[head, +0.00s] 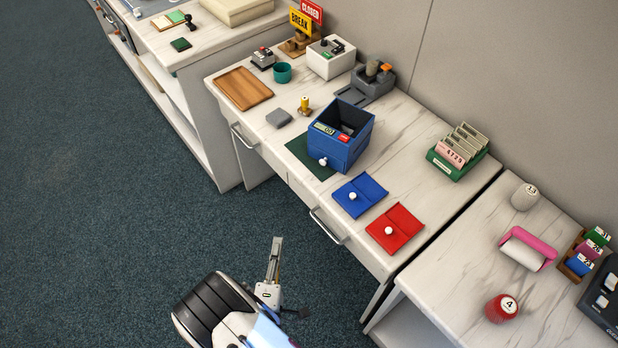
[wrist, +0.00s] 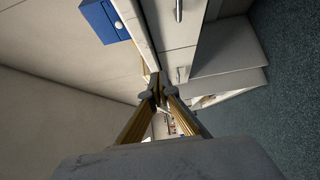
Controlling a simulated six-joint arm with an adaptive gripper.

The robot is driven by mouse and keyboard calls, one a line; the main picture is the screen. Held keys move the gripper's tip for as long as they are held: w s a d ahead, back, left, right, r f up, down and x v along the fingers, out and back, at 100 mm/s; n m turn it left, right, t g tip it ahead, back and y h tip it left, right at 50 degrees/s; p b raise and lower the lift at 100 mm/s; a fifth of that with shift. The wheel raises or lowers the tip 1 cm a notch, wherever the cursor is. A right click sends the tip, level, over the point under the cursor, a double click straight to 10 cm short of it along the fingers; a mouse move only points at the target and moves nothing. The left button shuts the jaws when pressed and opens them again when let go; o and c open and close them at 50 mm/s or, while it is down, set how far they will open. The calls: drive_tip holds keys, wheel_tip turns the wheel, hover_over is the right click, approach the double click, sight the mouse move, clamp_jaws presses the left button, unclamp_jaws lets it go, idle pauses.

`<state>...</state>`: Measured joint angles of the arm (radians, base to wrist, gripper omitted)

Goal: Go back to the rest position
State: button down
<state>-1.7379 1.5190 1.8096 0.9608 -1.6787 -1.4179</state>
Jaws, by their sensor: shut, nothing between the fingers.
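My gripper (head: 276,262) is in the lower middle of the head view, over the blue carpet in front of the counters. It is clear of the counter and touches nothing that I can see. In the wrist view my gripper (wrist: 160,95) has its fingers converging to closed tips, with nothing between them. The middle counter (head: 335,205) stands beyond it, with drawer handles on its front.
On the counter are a blue box (head: 343,150), a blue folder-like tray (head: 372,190), a red tray (head: 405,222), a wooden tray (head: 243,88) and a green card holder (head: 440,162). The right counter (head: 450,270) stands close by. Open carpet (head: 110,220) lies to the left.

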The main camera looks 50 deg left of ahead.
drive_tip(key=shift+f, duration=0.1)
drive_tip(key=s+d+f+m+g+h, duration=0.2)
drive_tip(key=s+f+m+g+h, duration=0.15)
drive_tip(key=f, duration=0.35)
drive_tip(key=s+d+f+m+g+h, duration=0.2)
drive_tip(key=d+f+g+h, duration=0.15)
drive_tip(key=f, duration=0.35)
drive_tip(key=w+d+r+m+g+h, duration=0.2)
drive_tip(key=w+d+r+m, duration=0.3)
drive_tip(key=r, duration=0.6)
drive_tip(key=w+d+r+m+g+h, duration=0.1)
drive_tip(key=w+d+r+m+g, duration=0.15)
drive_tip(key=d+r, duration=0.65)
drive_tip(key=w+d+r+m+g+h, duration=0.2)
drive_tip(key=w+d+r+m, duration=0.15)
drive_tip(key=r, duration=0.85)
drive_tip(key=w+d+r+m+t, duration=0.1)
drive_tip(key=d+r+m+t, duration=0.1)
drive_tip(key=d+r, duration=0.5)
drive_tip(key=w+d+r+m+t, duration=0.1)
drive_tip(key=d+r+m, duration=0.4)
drive_tip(key=d, duration=0.9)
drive_tip(key=w+d+r+m+t, duration=0.2)
drive_tip(key=d+r+m+t, duration=0.1)
drive_tip(key=d+r, duration=0.8)
drive_tip(key=shift+d+r+h, duration=0.15)
drive_tip(key=shift+r+h, duration=0.1)
drive_tip(key=shift+h, duration=0.15)
